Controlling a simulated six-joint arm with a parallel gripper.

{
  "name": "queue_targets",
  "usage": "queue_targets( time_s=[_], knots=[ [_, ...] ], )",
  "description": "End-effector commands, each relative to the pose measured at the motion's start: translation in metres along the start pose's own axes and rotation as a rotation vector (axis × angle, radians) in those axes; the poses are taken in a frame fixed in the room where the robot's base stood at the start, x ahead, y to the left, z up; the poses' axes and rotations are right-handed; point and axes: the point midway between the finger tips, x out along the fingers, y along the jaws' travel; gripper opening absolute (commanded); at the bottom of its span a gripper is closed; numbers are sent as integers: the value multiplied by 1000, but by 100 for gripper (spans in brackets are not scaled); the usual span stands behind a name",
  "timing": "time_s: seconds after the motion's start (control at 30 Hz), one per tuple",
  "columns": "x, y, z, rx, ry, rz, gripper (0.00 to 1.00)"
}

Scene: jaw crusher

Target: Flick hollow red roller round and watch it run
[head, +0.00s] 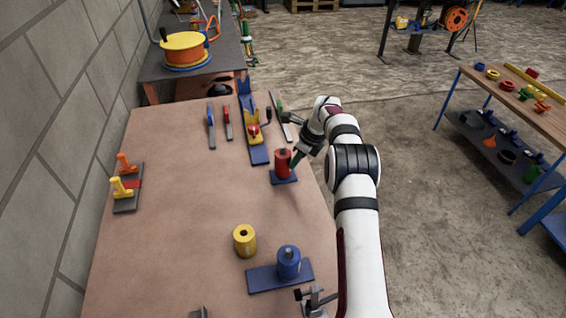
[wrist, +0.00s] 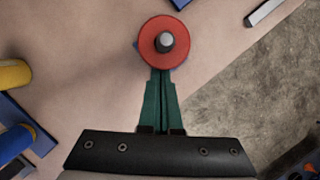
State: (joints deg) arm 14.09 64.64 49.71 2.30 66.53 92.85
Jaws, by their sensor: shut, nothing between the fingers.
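The hollow red roller (head: 283,163) stands upright on a pin over a small blue base plate (head: 284,178), near the right edge of the table. The wrist view shows the roller (wrist: 150,48) from above as a red ring, with the grey pin end (wrist: 165,41) in its middle. My gripper (head: 296,161) is at the roller's right side. Its green fingers (wrist: 160,72) are shut with nothing between them. Their tips reach the roller's near rim in the wrist view; I cannot tell whether they touch it.
A loose yellow roller (head: 245,241) and a blue roller (head: 288,262) on a blue plate stand nearer the front. A blue and yellow device (head: 252,130) lies behind the red roller. Orange and yellow clamps (head: 124,185) are at the left. The table's middle is clear.

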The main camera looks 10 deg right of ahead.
Motion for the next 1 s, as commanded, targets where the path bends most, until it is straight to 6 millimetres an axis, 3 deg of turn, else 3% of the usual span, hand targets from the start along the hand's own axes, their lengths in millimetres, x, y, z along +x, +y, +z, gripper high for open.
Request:
queue_targets(
  time_s=[0.23, 0.6, 1.0],
  knots=[
    [-5, 5, -10, 0, 0, 0, 0],
    [-4, 60, -10, 0, 0, 1, 0],
    [1, 62, 4, 1, -1, 0, 0]
  ],
)
